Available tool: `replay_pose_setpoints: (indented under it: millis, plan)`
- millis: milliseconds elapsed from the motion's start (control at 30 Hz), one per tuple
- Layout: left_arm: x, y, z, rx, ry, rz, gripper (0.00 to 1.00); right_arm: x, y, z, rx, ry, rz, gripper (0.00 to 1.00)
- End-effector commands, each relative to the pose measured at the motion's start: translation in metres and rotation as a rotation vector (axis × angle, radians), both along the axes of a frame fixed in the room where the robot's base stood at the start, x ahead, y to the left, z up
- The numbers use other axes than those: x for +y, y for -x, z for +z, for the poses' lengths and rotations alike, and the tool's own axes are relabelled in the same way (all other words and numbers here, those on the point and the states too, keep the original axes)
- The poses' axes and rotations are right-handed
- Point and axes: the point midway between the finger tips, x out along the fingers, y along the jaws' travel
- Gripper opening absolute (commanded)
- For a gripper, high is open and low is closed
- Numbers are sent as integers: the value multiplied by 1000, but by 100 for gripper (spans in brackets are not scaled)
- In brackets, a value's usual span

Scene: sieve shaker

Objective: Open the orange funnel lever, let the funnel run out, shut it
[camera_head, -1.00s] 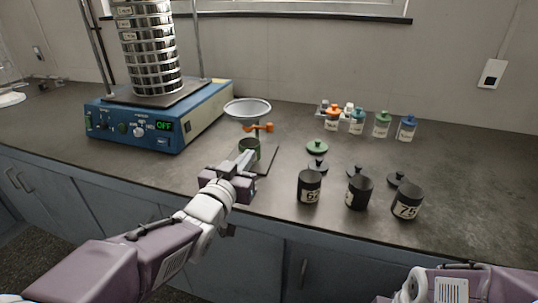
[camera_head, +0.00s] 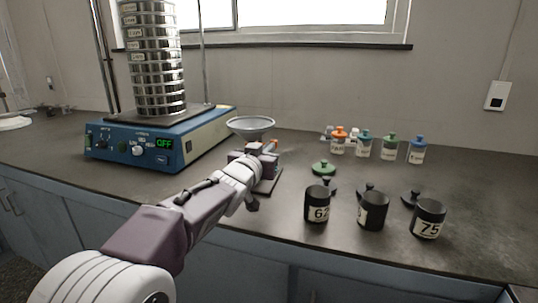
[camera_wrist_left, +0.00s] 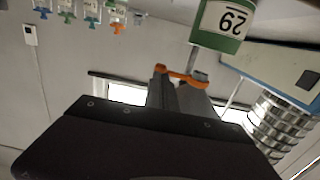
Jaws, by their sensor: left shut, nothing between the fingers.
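The grey funnel (camera_head: 251,125) stands on its stand to the right of the blue shaker. Its orange lever (camera_head: 270,146) shows just below the bowl, partly hidden by my left gripper (camera_head: 268,149). In the left wrist view, which is upside down, the orange lever (camera_wrist_left: 182,77) lies across the tips of my shut left gripper (camera_wrist_left: 178,80). The fingers are at the lever; I cannot tell if they touch it. A green jar labelled 29 (camera_wrist_left: 222,22) shows close by in that view; in the head view my arm hides it. My right gripper is out of view.
The blue shaker (camera_head: 160,140) with its sieve stack (camera_head: 157,75) stands left, its display reading OFF. Several small bottles (camera_head: 389,147) stand behind. Black jars (camera_head: 373,211) with lids beside them and a green lid (camera_head: 323,167) are at right. Bench between is clear.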

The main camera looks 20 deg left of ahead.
Motion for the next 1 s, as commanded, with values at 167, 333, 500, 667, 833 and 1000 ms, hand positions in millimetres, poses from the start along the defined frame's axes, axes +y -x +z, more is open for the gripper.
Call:
replay_pose_setpoints:
  millis: [167,333,500,667,833,1000]
  plan:
    - [-1,-9,0,-1,0,-1,0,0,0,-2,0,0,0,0]
    - [-1,-9,0,0,0,-1,0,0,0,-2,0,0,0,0]
    - [-2,-12,0,0,0,-1,0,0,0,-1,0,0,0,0]
    - [-8,-28,0,1,1,-1,0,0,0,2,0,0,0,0]
    - [-8,-28,0,-1,0,0,0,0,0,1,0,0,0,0]
    - [-8,-28,0,-1,0,-1,0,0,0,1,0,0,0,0]
